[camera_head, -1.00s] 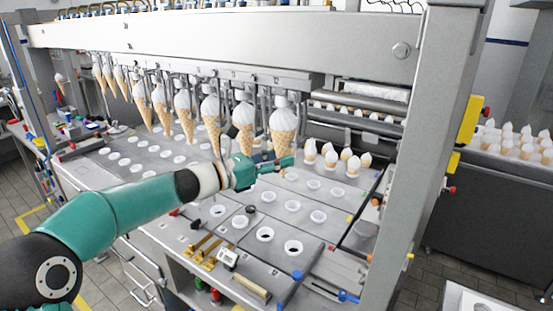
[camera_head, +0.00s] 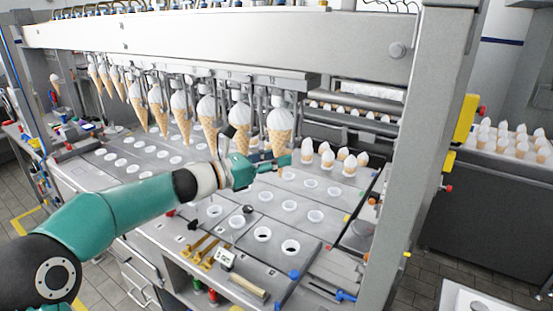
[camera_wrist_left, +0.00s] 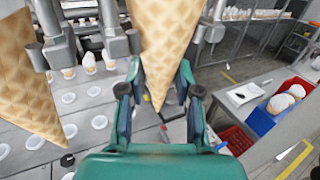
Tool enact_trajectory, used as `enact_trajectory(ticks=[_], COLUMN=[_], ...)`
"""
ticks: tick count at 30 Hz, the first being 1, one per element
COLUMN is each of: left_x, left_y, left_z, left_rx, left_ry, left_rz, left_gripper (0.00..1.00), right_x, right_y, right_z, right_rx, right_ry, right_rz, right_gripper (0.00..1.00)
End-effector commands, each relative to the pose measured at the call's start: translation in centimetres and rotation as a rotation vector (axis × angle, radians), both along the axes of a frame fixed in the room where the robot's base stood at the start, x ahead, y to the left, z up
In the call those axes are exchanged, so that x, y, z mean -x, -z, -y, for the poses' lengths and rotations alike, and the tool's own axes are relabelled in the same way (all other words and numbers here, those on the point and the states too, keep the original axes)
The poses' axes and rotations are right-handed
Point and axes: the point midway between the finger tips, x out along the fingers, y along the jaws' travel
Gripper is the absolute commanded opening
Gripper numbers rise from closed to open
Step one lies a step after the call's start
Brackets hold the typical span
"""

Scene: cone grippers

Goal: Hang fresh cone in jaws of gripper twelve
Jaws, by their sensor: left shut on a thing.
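My left gripper (camera_head: 277,161) is shut on a waffle cone with a white top (camera_head: 280,127). The cone stands upright, tip down, at the right end of the hanging row. The left wrist view shows its waffle side (camera_wrist_left: 163,45) between my left fingers (camera_wrist_left: 158,98); its top is out of that view. A metal jaw fitting (camera_head: 279,99) is right at the cone's top; I cannot tell whether it grips the cone. A neighbouring cone (camera_head: 240,122) hangs to its left, and shows large in the left wrist view (camera_wrist_left: 25,85). My right gripper is not in view.
The overhead beam (camera_head: 220,45) and right post (camera_head: 430,150) frame the work area. Several small white-topped cones (camera_head: 345,158) stand on the plate just right of my gripper. The plate with round holes (camera_head: 290,205) lies below. A tray of cones (camera_head: 510,138) is at far right.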

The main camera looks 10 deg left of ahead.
Motion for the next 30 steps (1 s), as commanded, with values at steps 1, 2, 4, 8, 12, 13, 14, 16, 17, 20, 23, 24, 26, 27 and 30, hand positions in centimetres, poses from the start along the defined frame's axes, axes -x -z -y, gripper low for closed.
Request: enact_trajectory(ticks=[1, 2, 4, 8, 12, 13, 14, 16, 17, 20, 23, 24, 26, 27, 30], left_x=[0.01, 0.01, 0.01, 0.01, 0.01, 0.01, 0.01, 0.01, 0.01, 0.01, 0.01, 0.01, 0.01, 0.0, 0.01], left_y=[-0.03, -0.01, 0.06, 0.2, 0.34, 0.38, 0.41, 0.48, 0.51, 0.62, 0.72, 0.76, 0.79, 0.81, 0.81], left_z=[-0.01, -0.01, -0.01, -0.02, -0.02, -0.02, -0.02, -0.02, -0.02, -0.02, -0.02, -0.02, -0.04, -0.03, -0.03], left_rx=[0.0, 0.0, 0.001, 0.001, 0.001, 0.001, 0.001, 0.001, 0.001, 0.001, 0.001, 0.001, 0.001, 0.001, 0.001], left_ry=[0.0, 0.0, 0.0, 0.0, 0.0, 0.0, 0.0, 0.0, 0.0, 0.0, 0.0, 0.0, 0.0, 0.0, 0.0], left_rz=[0.001, 0.001, 0.001, 0.001, 0.001, 0.001, 0.001, 0.001, 0.001, 0.001, 0.001, 0.001, 0.001, 0.001, 0.001], left_gripper=[0.16, 0.16, 0.16, 0.16, 0.16, 0.16, 0.16, 0.16, 0.16, 0.16, 0.16, 0.16, 0.16, 0.16, 0.16], right_x=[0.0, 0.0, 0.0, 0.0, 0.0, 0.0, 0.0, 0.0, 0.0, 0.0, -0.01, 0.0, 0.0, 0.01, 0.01], right_y=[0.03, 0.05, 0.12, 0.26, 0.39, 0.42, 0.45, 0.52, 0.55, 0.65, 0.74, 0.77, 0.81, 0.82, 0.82], right_z=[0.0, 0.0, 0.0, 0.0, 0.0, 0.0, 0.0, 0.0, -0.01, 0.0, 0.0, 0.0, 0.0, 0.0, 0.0], right_rx=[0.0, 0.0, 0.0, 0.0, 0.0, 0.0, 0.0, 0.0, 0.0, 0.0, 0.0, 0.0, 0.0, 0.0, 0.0], right_ry=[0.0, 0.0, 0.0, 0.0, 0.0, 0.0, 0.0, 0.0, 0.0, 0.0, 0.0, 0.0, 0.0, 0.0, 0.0], right_rz=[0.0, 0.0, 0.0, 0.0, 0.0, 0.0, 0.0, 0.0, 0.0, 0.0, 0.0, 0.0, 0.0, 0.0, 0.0], right_gripper=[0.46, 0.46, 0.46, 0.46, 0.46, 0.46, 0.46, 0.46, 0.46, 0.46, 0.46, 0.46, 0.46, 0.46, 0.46])
